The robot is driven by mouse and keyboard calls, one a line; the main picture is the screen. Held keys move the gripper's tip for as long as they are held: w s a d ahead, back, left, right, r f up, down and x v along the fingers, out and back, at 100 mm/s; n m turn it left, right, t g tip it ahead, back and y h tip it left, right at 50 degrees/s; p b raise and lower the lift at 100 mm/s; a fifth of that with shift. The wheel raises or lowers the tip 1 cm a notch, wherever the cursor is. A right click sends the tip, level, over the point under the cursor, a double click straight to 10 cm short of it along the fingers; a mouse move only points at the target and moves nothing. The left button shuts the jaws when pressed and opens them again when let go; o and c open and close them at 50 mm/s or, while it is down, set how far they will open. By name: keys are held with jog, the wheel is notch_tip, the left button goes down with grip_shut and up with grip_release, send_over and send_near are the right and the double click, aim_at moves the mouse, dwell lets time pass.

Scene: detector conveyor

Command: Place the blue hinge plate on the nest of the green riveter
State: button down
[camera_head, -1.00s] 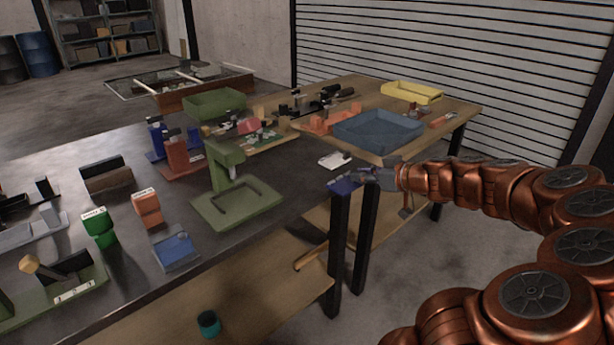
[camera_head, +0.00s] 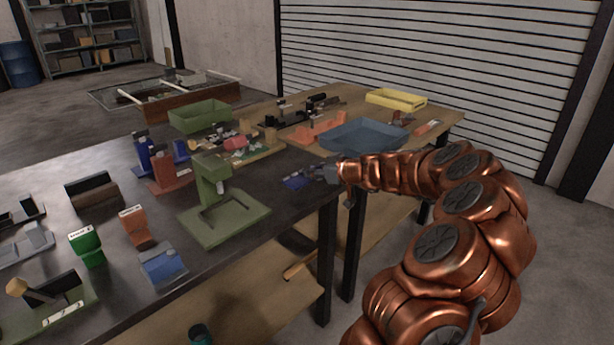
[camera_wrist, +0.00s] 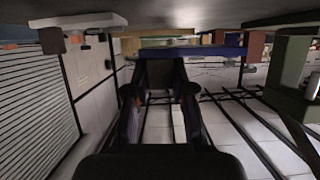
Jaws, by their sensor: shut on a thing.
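The blue hinge plate (camera_head: 297,181) is at the tip of my gripper (camera_head: 318,174), near the right edge of the dark table. In the wrist view, the plate shows as a blue strip (camera_wrist: 205,52) across the fingertips of my gripper (camera_wrist: 163,60), which is shut on it. The green riveter (camera_head: 212,180) stands to the left of the plate. Its flat base has a dark U-shaped outline, the nest (camera_head: 226,213), with nothing seen on it. A gap separates the held plate from the riveter. A green upright (camera_wrist: 290,62) shows at the right of the wrist view.
Another blue piece (camera_head: 164,266) lies on a grey holder at the table's front edge. Red and blue fixtures (camera_head: 168,172) stand behind the riveter. A blue tray (camera_head: 365,136) and a yellow tray (camera_head: 397,98) are on the wooden table behind.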

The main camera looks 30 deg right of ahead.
jog(key=shift+w+a+f, duration=0.1)
jog(key=shift+w+a, duration=0.05)
jog(key=shift+w, duration=0.7)
jog(key=shift+w+a, duration=0.1)
jog(key=shift+w, duration=0.45)
notch_tip(320, 180, down, 3)
jog(key=shift+r, duration=0.1)
jog(key=shift+f, duration=0.2)
jog(key=shift+f+b, duration=0.1)
jog(key=shift+b, duration=0.25)
jog(key=c, duration=1)
grip_release()
jog(key=shift+s+p, duration=0.1)
jog(key=shift+p, duration=0.9)
jog(key=shift+b+v, duration=0.95)
jog(key=shift+v, duration=2.9)
